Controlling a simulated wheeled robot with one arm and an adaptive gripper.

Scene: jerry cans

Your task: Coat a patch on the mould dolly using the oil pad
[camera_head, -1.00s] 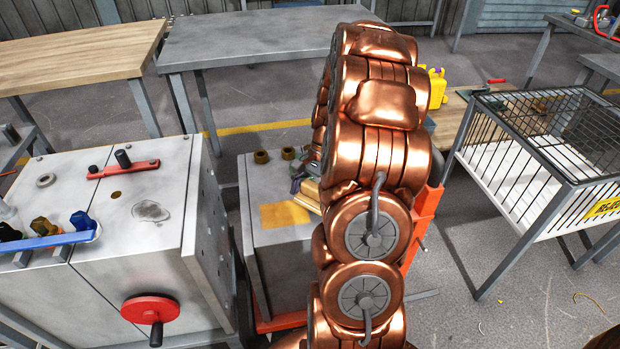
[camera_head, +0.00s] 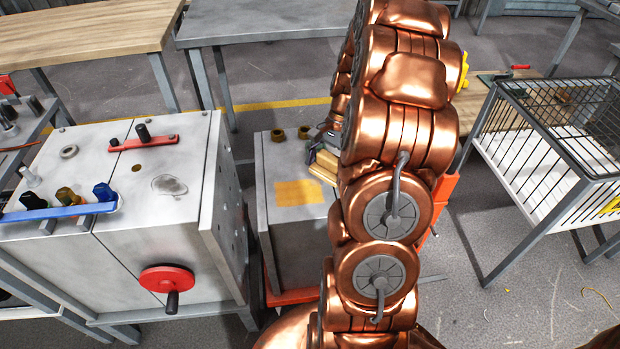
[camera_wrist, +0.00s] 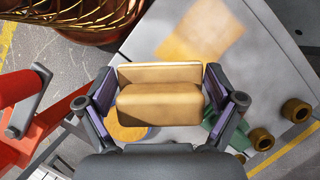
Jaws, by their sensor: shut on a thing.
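The mould dolly is a grey metal block (camera_head: 290,245) on an orange-red wheeled frame (camera_head: 292,297). A yellow-tan square patch (camera_head: 300,192) lies on its top face; it also shows in the wrist view (camera_wrist: 200,38). My gripper (camera_head: 322,150) is mostly hidden behind my copper arm. In the wrist view my gripper (camera_wrist: 160,97) is shut on the oil pad (camera_wrist: 158,104), a tan block with a thicker front part. The pad also shows in the head view (camera_head: 322,168), at the patch's back right. I cannot tell whether it touches the top.
Two brass rings (camera_head: 304,132) sit at the top's back edge. A green object (camera_wrist: 213,120) and a round yellow one (camera_wrist: 128,132) lie partly behind the gripper. A larger grey mould (camera_head: 120,225) with a red handwheel (camera_head: 167,279) stands left, a wire cage (camera_head: 545,120) right.

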